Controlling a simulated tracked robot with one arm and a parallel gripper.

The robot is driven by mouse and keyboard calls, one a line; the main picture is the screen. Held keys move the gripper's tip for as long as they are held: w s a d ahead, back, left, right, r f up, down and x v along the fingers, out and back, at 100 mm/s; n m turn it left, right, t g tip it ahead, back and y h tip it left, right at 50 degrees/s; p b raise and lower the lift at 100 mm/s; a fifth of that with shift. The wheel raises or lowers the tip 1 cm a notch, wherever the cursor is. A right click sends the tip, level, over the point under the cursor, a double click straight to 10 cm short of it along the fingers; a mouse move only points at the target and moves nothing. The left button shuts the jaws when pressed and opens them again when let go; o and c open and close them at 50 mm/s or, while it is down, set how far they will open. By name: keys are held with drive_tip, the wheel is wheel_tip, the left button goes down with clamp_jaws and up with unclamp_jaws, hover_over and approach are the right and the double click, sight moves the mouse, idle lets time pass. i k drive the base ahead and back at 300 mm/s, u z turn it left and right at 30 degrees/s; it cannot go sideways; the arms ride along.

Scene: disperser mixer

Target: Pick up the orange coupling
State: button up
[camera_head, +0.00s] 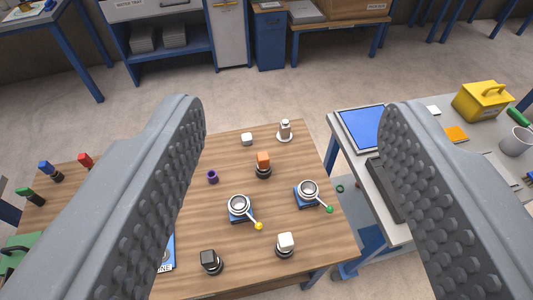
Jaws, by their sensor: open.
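The orange coupling (263,158) is a small orange block. It sits upright on a round dark base on the wooden table, near the middle of the camera view. My gripper (290,125) is open, with its two grey studded fingers wide apart at the left and right of the view. The coupling shows between the fingers, farther off and well below them. Nothing is between the fingers, and they do not touch the coupling.
A grey bench with a yellow box (482,101) stands at right.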

sight(262, 158)
drive_tip(key=u, duration=0.05)
drive_tip(key=k, duration=0.65)
drive_tip(key=u, duration=0.4)
drive_tip(key=i, duration=1.25)
drive_tip(key=z, duration=0.55)
